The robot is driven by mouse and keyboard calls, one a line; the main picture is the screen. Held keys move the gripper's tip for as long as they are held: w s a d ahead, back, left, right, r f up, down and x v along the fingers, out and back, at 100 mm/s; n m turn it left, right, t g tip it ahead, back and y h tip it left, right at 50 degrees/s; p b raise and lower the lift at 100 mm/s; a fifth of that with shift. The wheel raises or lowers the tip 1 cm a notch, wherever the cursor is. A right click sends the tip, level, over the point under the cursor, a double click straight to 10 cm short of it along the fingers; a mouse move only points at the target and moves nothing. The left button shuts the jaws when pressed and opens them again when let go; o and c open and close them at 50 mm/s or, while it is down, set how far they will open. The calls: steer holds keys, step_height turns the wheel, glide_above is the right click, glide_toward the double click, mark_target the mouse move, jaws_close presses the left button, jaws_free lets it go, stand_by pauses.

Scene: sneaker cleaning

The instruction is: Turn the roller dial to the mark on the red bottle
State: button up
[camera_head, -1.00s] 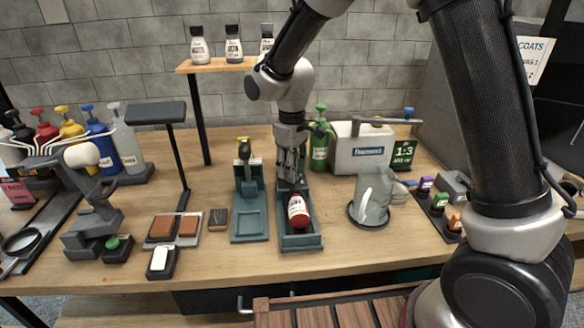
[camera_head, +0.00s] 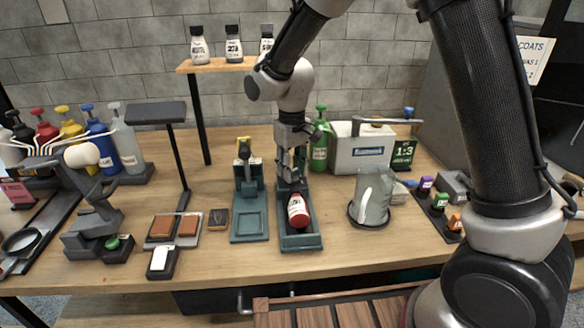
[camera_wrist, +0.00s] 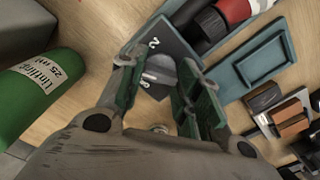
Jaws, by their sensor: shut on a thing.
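The red bottle (camera_head: 298,211) lies tilted in a teal cradle (camera_head: 300,243), its white label facing up. In the wrist view its red body (camera_wrist: 237,9) and black cap show at the top. The roller dial (camera_wrist: 161,68) is a grey rounded knob beside a dark plate (camera_wrist: 170,42) with white numbers, of which a 2 is clear. My gripper (camera_wrist: 160,76) has its green-padded fingers on both sides of the dial and is shut on it. In the head view my gripper (camera_head: 293,172) points down behind the bottle and hides the dial. The target mark is not readable.
A green bottle (camera_head: 319,146) stands close behind my gripper, to its right. A second teal stand (camera_head: 249,228) is on the left, a clear jug (camera_head: 371,199) on the right. Brown blocks (camera_head: 162,227) lie further left.

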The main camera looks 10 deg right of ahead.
steer(key=o, duration=1)
steer(key=shift+r, duration=0.15)
step_height(320, 180, up, 12)
steer(key=shift+f, duration=0.15)
